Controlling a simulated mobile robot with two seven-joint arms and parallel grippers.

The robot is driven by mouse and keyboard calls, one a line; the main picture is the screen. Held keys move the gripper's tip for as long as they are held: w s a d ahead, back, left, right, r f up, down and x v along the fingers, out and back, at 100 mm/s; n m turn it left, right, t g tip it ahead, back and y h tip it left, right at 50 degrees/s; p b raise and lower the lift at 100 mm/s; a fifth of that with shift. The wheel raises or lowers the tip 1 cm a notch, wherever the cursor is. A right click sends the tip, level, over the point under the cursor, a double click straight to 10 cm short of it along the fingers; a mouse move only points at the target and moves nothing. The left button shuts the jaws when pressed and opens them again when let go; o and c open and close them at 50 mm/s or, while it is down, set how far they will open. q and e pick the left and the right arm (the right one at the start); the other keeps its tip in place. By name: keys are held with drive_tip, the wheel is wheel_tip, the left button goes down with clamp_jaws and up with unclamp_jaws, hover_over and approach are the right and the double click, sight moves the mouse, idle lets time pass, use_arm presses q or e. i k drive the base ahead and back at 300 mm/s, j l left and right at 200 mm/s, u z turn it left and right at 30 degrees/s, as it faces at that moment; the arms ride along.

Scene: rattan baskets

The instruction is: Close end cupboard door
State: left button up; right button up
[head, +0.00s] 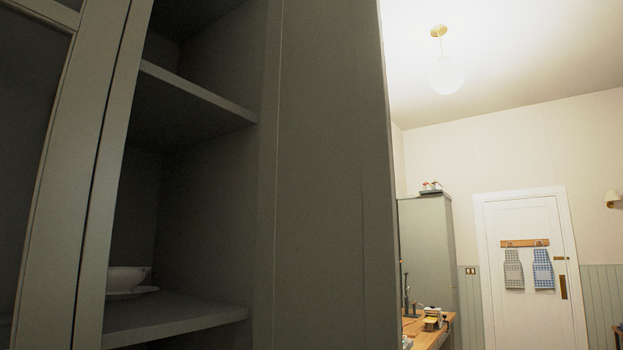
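A tall grey-green cupboard (185,91) fills the left half of the head view, very close to me. One of its compartments is open and shows shelves. A white bowl or cup on a saucer (128,281) stands inside on a lower shelf. A framed door-like panel (35,190) is left of the opening. A wide flat panel (325,180) rises right of the opening; I cannot tell if it is the open end door or the cupboard's side. No handle shows. Neither of my grippers is in view.
Past the panel, a wooden counter (413,328) with small items runs beside a tall grey cabinet (428,250). A closed white door (530,315) with two hanging aprons (527,268) is in the far wall. A globe lamp (446,76) hangs from the ceiling.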

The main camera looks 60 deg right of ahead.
sight(327, 261)
drive_tip(key=k+l, duration=0.1)
drive_tip(key=l, duration=0.3)
drive_tip(key=k+l, duration=0.15)
drive_tip(key=l, duration=0.3)
drive_tip(key=k+l+u, duration=0.1)
drive_tip(key=l, duration=0.3)
drive_tip(key=k+l, duration=0.15)
drive_tip(key=l, duration=0.3)
drive_tip(key=k+l+u, duration=0.1)
drive_tip(key=l, duration=0.3)
drive_tip(key=k+l, duration=0.15)
drive_tip(key=l, duration=0.25)
drive_tip(key=k+l, duration=0.15)
drive_tip(key=l, duration=0.25)
drive_tip(key=k+l+u, duration=0.1)
drive_tip(key=l, duration=0.3)
drive_tip(key=i+j, duration=0.1)
drive_tip(key=j, duration=0.2)
drive_tip(key=i+j, duration=0.1)
drive_tip(key=j, duration=0.2)
